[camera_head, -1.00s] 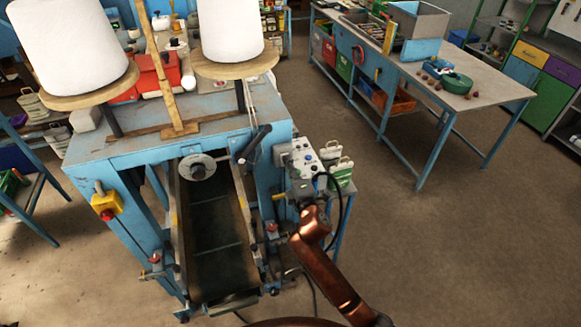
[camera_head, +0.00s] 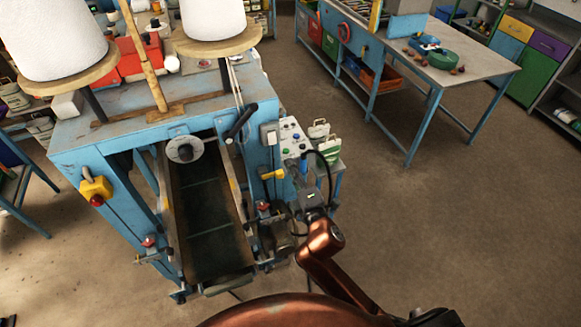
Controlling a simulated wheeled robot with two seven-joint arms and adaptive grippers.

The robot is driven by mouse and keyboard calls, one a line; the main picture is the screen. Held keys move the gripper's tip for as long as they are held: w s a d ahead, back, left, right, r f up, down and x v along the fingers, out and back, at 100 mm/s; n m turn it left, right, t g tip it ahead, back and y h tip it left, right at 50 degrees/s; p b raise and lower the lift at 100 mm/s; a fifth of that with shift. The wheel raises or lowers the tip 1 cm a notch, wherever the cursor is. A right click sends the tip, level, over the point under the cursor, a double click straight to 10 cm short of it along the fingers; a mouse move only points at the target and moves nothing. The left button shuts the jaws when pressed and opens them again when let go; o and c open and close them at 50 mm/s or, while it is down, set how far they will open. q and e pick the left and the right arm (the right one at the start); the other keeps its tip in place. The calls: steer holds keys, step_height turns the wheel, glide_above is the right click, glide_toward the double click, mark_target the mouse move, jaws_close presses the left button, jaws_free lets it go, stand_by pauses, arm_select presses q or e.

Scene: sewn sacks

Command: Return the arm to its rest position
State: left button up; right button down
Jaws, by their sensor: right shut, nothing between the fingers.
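My right arm is copper-coloured and rises from the bottom right. Its right gripper (camera_head: 309,193) is small and dark in the camera_head view, in front of the grey control panel (camera_head: 292,138) on the right side of the blue sewing machine (camera_head: 92,140). It is shut with nothing held. The fingertips are hard to make out against the panel and a black cable, and I cannot tell whether they touch anything. My left gripper is out of view.
A dark conveyor (camera_head: 208,225) slopes toward me from the machine. White thread cones (camera_head: 213,18) stand on top. A small stand with green-and-white containers (camera_head: 328,150) is just right of the panel. A workbench (camera_head: 470,68) stands farther right. The floor between is clear.

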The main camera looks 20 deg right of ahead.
stand_by(0.4)
